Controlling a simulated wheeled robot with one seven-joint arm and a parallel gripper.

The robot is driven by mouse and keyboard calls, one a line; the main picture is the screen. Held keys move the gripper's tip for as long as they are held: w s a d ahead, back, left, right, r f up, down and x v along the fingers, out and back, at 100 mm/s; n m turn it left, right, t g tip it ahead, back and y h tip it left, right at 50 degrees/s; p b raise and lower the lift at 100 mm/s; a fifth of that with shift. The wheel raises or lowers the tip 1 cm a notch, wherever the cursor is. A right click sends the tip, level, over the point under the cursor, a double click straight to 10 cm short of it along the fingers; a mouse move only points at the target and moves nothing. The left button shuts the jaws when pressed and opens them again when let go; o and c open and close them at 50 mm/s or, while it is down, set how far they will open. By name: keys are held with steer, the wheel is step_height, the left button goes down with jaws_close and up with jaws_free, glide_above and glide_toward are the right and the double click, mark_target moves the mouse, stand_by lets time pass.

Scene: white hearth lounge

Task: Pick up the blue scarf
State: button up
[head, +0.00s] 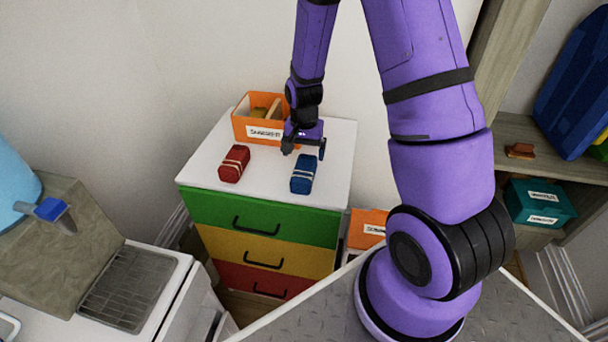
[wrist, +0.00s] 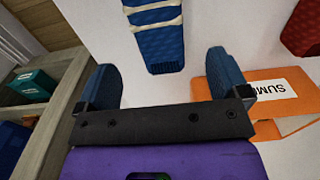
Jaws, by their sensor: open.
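The blue scarf (head: 303,175) is a folded bundle with pale bands, lying on the white top of the drawer cabinet (head: 335,168) near its front right. In the wrist view the scarf (wrist: 158,45) lies ahead of the fingers, with its near end close to the gap between them. My gripper (head: 305,153) is open and empty, just behind the scarf in the head view. Both fingers (wrist: 163,80) show in the wrist view, spread wider than the scarf. I cannot tell exactly how high they are above the top.
A red bundle (head: 234,164) lies left of the scarf; it also shows in the wrist view (wrist: 304,28). An orange labelled bin (head: 258,118) stands behind, close to my gripper. A shelf with a teal box (head: 540,203) is at right.

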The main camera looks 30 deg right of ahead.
mark_target(304, 167)
steer(key=shift+s+f, duration=0.1)
steer(key=shift+f, duration=4.25)
steer(key=shift+c, duration=0.4)
steer(key=c, duration=0.9)
